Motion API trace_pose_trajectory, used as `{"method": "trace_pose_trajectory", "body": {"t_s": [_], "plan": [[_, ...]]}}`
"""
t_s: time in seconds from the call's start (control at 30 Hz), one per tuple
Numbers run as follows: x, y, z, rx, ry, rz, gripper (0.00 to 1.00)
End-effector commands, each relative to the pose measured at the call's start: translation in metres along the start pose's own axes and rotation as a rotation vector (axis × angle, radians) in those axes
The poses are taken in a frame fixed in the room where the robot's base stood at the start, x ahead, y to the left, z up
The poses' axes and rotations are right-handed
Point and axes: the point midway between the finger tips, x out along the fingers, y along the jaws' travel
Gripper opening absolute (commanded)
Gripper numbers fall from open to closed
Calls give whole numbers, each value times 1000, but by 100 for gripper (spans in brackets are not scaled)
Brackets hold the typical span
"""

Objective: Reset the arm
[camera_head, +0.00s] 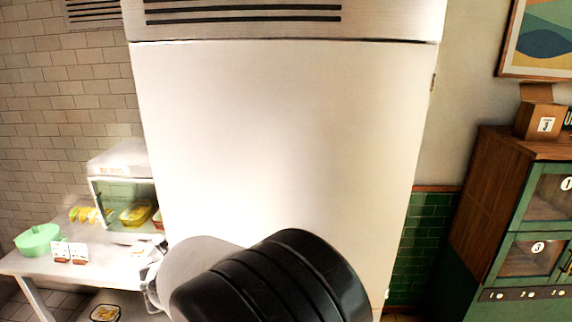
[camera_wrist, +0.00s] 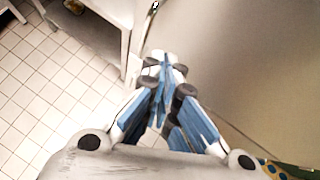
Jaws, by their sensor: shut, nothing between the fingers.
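My gripper (camera_wrist: 163,72) shows in the wrist view with its blue and white fingers brought together at the tips. It is shut and nothing shows between the fingertips. It points down past a pale upright surface, with tiled floor below. In the head view a black and grey part of my arm fills the bottom middle, in front of a tall white cabinet (camera_head: 280,140).
Left of the cabinet, a white table (camera_head: 30,264) holds a green pot (camera_head: 39,240), small cards and a glass-fronted case (camera_head: 124,185) with food. A green and wood cabinet (camera_head: 485,190) stands at right. White floor tiles (camera_wrist: 50,75) show bare in the wrist view.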

Motion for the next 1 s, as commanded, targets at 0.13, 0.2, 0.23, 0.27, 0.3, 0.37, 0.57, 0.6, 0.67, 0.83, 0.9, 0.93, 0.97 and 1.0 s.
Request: {"method": "trace_pose_trajectory", "body": {"t_s": [0.13, 0.2, 0.23, 0.27, 0.3, 0.37, 0.57, 0.6, 0.67, 0.83, 0.9, 0.93, 0.97, 1.0], "plan": [[-51, -56, 43, -381, -138, 77, 0], [-81, -79, 48, -606, -191, 104, 0], [-93, -88, 47, -704, -209, 111, 0], [-106, -97, 44, -803, -224, 118, 0], [-124, -109, 37, -936, -240, 124, 0], [-149, -126, 21, -1137, -253, 132, 0], [-224, -181, -77, -1805, -183, 182, 0], [-238, -191, -103, -1930, -148, 204, 0], [-256, -206, -142, -2104, -85, 246, 0], [-298, -241, -239, -2457, 103, 418, 0], [-311, -250, -268, -2545, 167, 489, 0], [-315, -254, -277, -2573, 189, 517, 0], [-319, -256, -286, -2595, 209, 541, 0], [-324, -259, -294, -2619, 229, 568, 0]]}}
